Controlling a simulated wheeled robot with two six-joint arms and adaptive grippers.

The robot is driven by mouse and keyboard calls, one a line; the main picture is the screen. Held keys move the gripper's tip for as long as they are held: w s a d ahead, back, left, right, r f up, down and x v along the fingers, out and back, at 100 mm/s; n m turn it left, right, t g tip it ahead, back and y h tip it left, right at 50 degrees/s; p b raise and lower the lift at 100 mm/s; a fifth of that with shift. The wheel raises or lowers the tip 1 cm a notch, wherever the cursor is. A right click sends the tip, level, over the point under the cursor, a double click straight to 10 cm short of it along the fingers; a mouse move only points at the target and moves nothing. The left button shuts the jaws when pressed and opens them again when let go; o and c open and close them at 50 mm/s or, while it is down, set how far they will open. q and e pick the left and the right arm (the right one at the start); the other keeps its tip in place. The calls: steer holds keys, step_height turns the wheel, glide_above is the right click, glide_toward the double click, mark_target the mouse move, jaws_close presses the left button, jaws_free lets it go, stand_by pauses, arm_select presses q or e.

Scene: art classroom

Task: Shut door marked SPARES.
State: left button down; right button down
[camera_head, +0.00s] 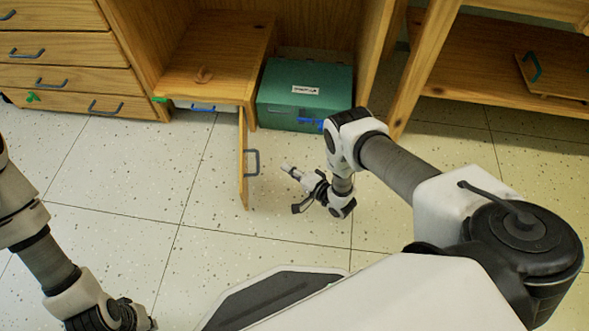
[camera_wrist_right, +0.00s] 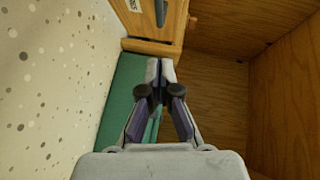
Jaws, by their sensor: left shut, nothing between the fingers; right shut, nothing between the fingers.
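A wooden door (camera_head: 243,183) stands open, swung out from the low cabinet over the floor and seen nearly edge-on in the head view. Its grey bar handle (camera_head: 252,163) faces right. In the right wrist view a wooden panel (camera_wrist_right: 150,47) at the top carries a dark handle (camera_wrist_right: 160,12) and a white label (camera_wrist_right: 134,5), too small to read. My right gripper (camera_head: 286,169) is shut and empty, just right of the handle and apart from it; its fingers also show in the right wrist view (camera_wrist_right: 160,68). My left gripper (camera_head: 150,322) is shut and empty at the bottom left.
A green box (camera_head: 280,77) with a white label and blue latch stands in the cabinet bay right of the door. Drawers (camera_head: 65,80) are at the left. A wooden shelf unit (camera_head: 465,65) is at the right. The speckled floor (camera_head: 130,180) left of the door is clear.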

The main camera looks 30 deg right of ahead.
steer(key=w+a+f+b, duration=0.1)
steer(key=w+a+b, duration=0.1)
steer(key=w+a, duration=0.3)
steer(key=shift+w+a+f+b, duration=0.15)
steer(key=shift+f+b, duration=0.05)
steer(key=shift+b, duration=0.2)
